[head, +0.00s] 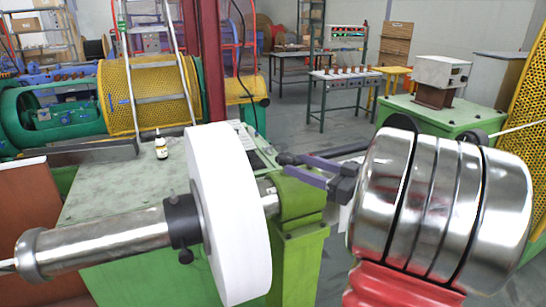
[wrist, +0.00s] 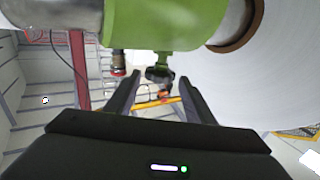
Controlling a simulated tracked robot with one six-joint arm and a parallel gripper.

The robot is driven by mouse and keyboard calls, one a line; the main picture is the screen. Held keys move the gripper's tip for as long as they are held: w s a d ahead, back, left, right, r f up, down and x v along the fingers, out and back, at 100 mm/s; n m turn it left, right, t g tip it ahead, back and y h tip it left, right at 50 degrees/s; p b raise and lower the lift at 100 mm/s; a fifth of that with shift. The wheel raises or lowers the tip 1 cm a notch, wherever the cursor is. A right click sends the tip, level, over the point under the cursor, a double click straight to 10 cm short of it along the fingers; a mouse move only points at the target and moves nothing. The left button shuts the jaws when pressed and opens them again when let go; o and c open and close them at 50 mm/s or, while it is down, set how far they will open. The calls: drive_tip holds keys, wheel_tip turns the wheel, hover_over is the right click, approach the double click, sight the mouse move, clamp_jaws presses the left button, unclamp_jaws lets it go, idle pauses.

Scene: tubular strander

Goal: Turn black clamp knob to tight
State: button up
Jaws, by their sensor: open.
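The black clamp knob (wrist: 160,73) hangs from the green clamp block (wrist: 165,22) in the wrist view, on a short stem. My gripper (wrist: 160,80) is open, with one dark finger on each side of the knob in that picture. I cannot tell whether the fingertips reach around it or stop short of it; no contact shows. In the head view, my gripper (head: 294,166) points left beside the top of the green clamp block (head: 299,205), near a small dark part (head: 287,158) that looks like the knob.
A white roll (head: 228,210) sits on the steel shaft (head: 100,244) just left of the block. A black collar (head: 183,220) with its own knob is on the shaft. A small bottle (head: 161,145) stands on the green top behind. A bench (head: 343,76) stands farther back.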

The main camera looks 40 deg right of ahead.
drive_tip(key=x, duration=1)
drive_tip(key=shift+d, duration=0.1)
drive_tip(key=shift+c, duration=0.4)
drive_tip(key=c, duration=0.6)
drive_tip(key=shift+c, duration=0.5)
